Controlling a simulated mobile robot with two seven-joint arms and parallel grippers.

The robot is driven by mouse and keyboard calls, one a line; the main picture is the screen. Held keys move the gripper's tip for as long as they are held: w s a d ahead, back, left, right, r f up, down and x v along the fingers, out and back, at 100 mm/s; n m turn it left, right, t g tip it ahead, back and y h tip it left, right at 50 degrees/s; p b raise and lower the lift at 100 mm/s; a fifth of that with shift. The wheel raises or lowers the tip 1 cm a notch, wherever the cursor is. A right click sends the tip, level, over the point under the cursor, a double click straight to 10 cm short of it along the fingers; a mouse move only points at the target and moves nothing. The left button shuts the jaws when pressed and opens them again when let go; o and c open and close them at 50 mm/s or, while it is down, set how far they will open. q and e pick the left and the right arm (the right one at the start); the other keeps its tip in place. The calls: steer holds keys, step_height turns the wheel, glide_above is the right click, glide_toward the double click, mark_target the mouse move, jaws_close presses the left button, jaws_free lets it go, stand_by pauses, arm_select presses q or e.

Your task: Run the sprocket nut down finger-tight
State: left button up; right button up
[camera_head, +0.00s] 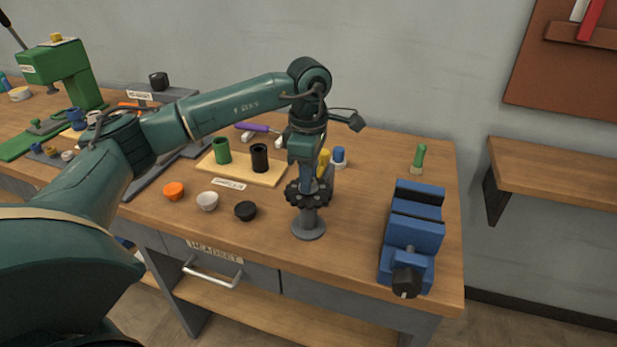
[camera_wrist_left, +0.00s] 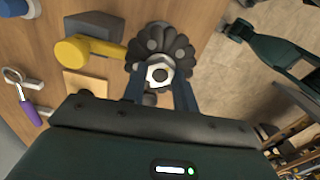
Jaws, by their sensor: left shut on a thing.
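A dark, lobed sprocket (camera_head: 308,195) sits on top of a grey round-based stand (camera_head: 309,232) near the front edge of the bench. It also shows in the left wrist view (camera_wrist_left: 181,50). The sprocket nut (camera_wrist_left: 159,72), a light metal hex with a dark bore, is at the sprocket's centre. My left gripper (camera_head: 311,182) points straight down over the stand. Its two blue fingers (camera_wrist_left: 160,84) are on either side of the nut and shut on it. In the head view the fingers hide the nut. How far down the nut sits is not clear.
A blue vise (camera_head: 415,225) stands right of the stand. Orange (camera_head: 173,191), white (camera_head: 207,201) and black (camera_head: 245,211) caps lie to the left. Behind are a wooden board (camera_head: 265,176) with green and black cylinders, and yellow and blue-handled items. Bench between stand and vise is clear.

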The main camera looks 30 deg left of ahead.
arm_select(q)
steer(key=shift+r+m, duration=0.1)
steer(key=shift+m, duration=0.9)
steer(key=m+b, duration=0.1)
steer(key=m, duration=0.1)
steer(key=shift+w+m, duration=0.1)
steer(key=shift+m, duration=0.2)
steer(key=m, duration=0.2)
steer(key=shift+r+m+b, duration=0.1)
steer(key=shift+m+b, duration=0.3)
steer(key=m, duration=0.3)
steer(key=shift+a+m+b, duration=0.1)
steer(key=shift+m+b, duration=0.2)
steer(key=m, duration=0.3)
steer(key=shift+m, duration=0.3)
steer(key=m+b, duration=0.1)
steer(key=m, duration=0.4)
steer(key=shift+m, duration=2.5)
arm_select(e)
steer(key=shift+w+a+f+y, duration=0.15)
steer(key=shift+a+f+y, duration=0.2)
steer(key=shift+f, duration=0.5)
arm_select(q)
steer(key=shift+r, duration=0.1)
